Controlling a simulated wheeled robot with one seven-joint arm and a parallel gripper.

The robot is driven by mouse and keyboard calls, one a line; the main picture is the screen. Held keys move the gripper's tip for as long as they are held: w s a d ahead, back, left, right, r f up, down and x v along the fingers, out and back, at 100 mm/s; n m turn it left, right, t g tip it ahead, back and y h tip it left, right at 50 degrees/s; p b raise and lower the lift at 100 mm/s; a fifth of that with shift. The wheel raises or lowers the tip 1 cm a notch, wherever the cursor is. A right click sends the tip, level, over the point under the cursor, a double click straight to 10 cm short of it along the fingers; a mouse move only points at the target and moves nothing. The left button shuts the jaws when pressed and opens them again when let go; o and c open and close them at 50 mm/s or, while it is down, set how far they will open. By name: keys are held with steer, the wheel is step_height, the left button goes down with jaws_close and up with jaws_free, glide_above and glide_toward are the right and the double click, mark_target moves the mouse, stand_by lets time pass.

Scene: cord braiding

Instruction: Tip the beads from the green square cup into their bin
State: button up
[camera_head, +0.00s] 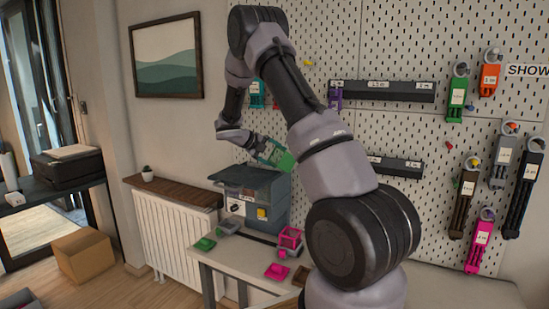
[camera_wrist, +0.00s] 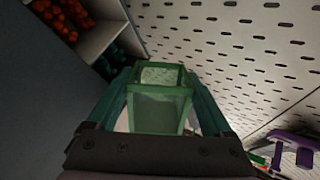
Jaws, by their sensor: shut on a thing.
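The green square cup (camera_wrist: 158,108) is translucent and sits between the two dark green fingers of my gripper (camera_wrist: 160,95) in the wrist view. My gripper is shut on it. In the head view the green cup (camera_head: 284,160) is tilted in my gripper (camera_head: 270,150), in the air above the grey machine (camera_head: 265,199) by the pegboard. In the wrist view, a pale open-fronted holder at upper left has one compartment with orange-red pieces (camera_wrist: 65,15) and one with dark green pieces (camera_wrist: 118,64).
A table (camera_head: 222,262) below carries a green flat piece (camera_head: 204,243), a pink flat piece (camera_head: 278,270) and a pink frame-like cup (camera_head: 289,239). The pegboard (camera_head: 420,30) behind holds dark rails (camera_head: 395,92) and several coloured hanging tools. A radiator (camera_head: 170,235) stands left.

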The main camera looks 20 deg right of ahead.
mark_target(276, 147)
steer(key=r+m+t, duration=0.1)
steer(key=m+t, duration=0.1)
steer(key=t, duration=0.1)
steer(key=shift+s+r+m, duration=0.2)
steer(key=shift+r+m, duration=0.1)
steer(key=shift+r, duration=0.1)
step_height(276, 147, up, 2)
steer(key=m+t+h, duration=0.1)
steer(key=m+t, duration=0.3)
stand_by(0.4)
